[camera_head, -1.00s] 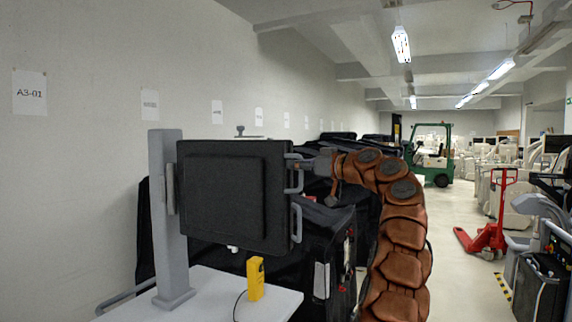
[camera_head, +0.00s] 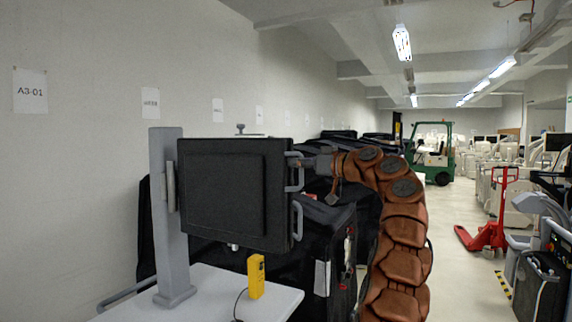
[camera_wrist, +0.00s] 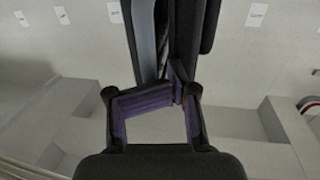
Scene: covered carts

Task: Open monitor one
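The monitor (camera_head: 222,195) is a flat black panel on a grey upright post (camera_head: 168,225), facing me at a slight angle. Its right edge carries two grey handles: an upper one (camera_head: 299,174) and a lower one (camera_head: 297,221). My gripper (camera_head: 304,162) is at the upper handle, coming from the right. In the wrist view, the purple-padded fingers of my gripper (camera_wrist: 178,88) come together at the dark monitor edge (camera_wrist: 185,35). They look shut on the upper handle, though the grip itself is mostly hidden.
A white cart top (camera_head: 215,293) below the monitor holds a yellow handheld device (camera_head: 256,277). Black-covered carts (camera_head: 335,235) stand close behind. A red pallet jack (camera_head: 488,235) and a green forklift (camera_head: 432,155) stand farther right. The aisle floor between is open.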

